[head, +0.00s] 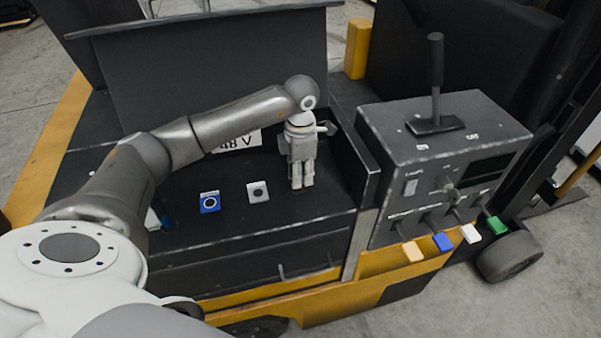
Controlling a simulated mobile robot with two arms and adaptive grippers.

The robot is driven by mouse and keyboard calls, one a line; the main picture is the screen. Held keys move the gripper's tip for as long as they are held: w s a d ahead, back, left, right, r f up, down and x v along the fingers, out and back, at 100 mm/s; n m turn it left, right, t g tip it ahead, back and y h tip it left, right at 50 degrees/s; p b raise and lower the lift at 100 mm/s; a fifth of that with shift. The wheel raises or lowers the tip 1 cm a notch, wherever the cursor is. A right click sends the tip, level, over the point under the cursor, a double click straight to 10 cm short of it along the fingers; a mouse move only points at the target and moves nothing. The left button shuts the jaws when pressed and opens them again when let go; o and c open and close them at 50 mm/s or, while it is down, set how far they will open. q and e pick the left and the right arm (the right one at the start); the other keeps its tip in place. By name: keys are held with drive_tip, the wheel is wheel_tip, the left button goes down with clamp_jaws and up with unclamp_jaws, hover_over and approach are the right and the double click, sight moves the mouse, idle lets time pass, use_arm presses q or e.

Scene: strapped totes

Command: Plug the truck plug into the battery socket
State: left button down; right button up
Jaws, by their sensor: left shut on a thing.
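My left gripper (302,184) points down at the right end of the dark battery bay. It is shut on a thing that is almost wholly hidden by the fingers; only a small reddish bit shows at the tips. I cannot tell the plug's shape or whether it touches a socket. To the left of the gripper sit a grey-white socket block (258,192) and a blue socket block (209,202), each with a dark round centre. A teal piece (165,220) is partly hidden behind my arm. My right gripper is out of view.
A grey control box (440,165) with a black lever (435,75) stands right of the bay. Orange, blue, white and green tags (443,242) line its lower front. A raised dark lid (200,70) stands behind; a partition (358,170) stands close right of the gripper.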

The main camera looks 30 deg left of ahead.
use_arm(q)
drive_tip(key=shift+f+b, duration=0.5)
drive_tip(key=shift+f, duration=0.05)
drive_tip(key=c, duration=1.2)
unclamp_jaws()
drive_tip(key=shift+o, duration=0.2)
wheel_tip(320, 180, up, 12)
